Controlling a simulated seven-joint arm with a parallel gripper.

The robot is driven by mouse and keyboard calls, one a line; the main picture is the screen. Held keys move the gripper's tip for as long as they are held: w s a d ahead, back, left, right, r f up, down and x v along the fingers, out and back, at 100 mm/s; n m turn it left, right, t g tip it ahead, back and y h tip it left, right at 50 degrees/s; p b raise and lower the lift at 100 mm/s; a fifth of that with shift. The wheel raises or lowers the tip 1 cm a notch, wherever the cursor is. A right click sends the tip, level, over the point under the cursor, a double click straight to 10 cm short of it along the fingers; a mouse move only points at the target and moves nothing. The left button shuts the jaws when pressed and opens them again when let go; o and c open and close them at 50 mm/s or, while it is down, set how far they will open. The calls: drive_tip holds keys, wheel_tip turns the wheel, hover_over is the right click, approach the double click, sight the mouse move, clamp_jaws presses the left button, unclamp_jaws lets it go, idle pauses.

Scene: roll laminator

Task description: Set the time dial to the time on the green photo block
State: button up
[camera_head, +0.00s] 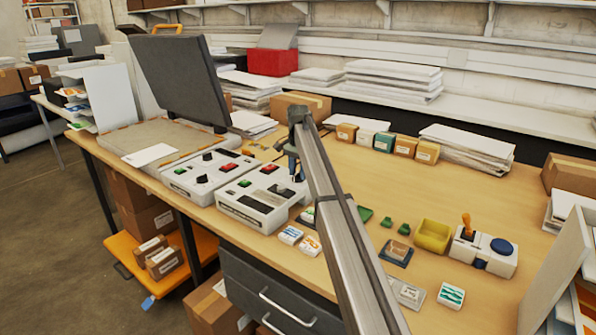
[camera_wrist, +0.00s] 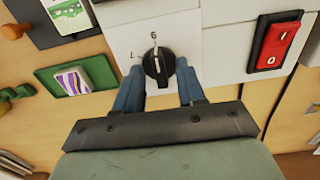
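In the wrist view, the black dial (camera_wrist: 158,66) sits on a white panel with small dark marks around it, and its pale pointer line points roughly up. My gripper (camera_wrist: 160,84) has its two blue-grey fingers apart, one on each side of the dial; I cannot tell whether they touch it. In the head view, my gripper (camera_head: 295,172) is low over the right part of the white control console (camera_head: 249,212), and the dial is hidden. A white block with a green wave picture (camera_head: 452,296) lies at the front right; I see no readable time on it.
A red rocker switch (camera_wrist: 272,42) is right of the dial. A green tray (camera_wrist: 48,80) carries a purple-striped block (camera_wrist: 74,82) at the left. In the head view, a yellow bin (camera_head: 433,236) and a white box with an orange lever (camera_head: 485,252) stand to the right.

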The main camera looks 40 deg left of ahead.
sight(298, 174)
drive_tip(key=shift+r, duration=0.1)
wheel_tip(298, 174, up, 14)
drive_tip(key=shift+f, duration=0.2)
idle(0.3)
idle(0.5)
